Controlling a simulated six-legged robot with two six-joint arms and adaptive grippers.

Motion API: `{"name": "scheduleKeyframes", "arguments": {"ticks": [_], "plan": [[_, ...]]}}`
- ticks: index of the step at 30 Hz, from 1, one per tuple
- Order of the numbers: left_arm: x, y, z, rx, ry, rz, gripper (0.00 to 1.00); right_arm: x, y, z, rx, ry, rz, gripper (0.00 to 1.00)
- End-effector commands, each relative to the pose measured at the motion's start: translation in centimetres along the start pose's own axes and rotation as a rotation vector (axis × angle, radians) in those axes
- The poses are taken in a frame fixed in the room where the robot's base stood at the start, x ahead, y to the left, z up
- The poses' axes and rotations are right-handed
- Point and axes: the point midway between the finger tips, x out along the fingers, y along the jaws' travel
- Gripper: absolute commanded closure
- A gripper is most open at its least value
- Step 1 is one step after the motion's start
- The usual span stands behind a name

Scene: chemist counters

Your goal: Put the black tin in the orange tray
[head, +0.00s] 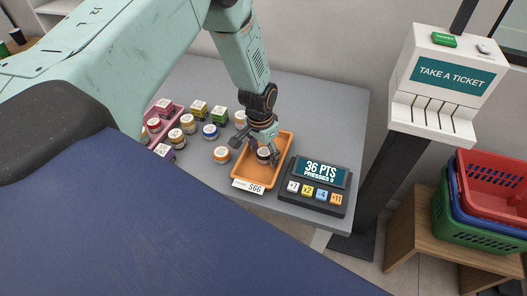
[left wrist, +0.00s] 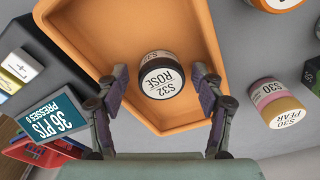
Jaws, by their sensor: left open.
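The black tin (head: 264,154) is in the orange tray (head: 279,172) on the grey counter. In the left wrist view the tin (left wrist: 160,74) shows a white label reading S32 ROSE, and the orange tray (left wrist: 105,28) lies around it. My left gripper (head: 258,148) is over the tray from above. Its two fingers (left wrist: 160,80) are spread, one on each side of the tin, with gaps visible. The fingers partly hide the tin in the head view. My right gripper is not in view.
A points display with buttons (head: 318,184) is just right of the tray. A ticket stand (head: 440,85) and stacked baskets (head: 480,215) are farther right.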

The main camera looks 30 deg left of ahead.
Motion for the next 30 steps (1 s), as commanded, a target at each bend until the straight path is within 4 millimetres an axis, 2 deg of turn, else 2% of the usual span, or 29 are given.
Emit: {"name": "scheduleKeyframes", "arguments": {"ticks": [5, 18, 24, 30], "plan": [[-1.4, 0.0, -0.1, -0.001, 0.002, 0.001, 0.32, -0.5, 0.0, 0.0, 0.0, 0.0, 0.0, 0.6], [-10.0, 0.0, -0.1, 0.0, 0.003, 0.0, 0.32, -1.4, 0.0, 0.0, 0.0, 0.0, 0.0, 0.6], [-12.0, 0.0, -0.1, -0.001, 0.001, 0.0, 0.32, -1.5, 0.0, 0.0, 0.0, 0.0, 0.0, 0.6], [-12.4, 0.0, 0.0, 0.0, 0.0, 0.0, 0.32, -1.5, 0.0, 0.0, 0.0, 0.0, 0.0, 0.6]]}}
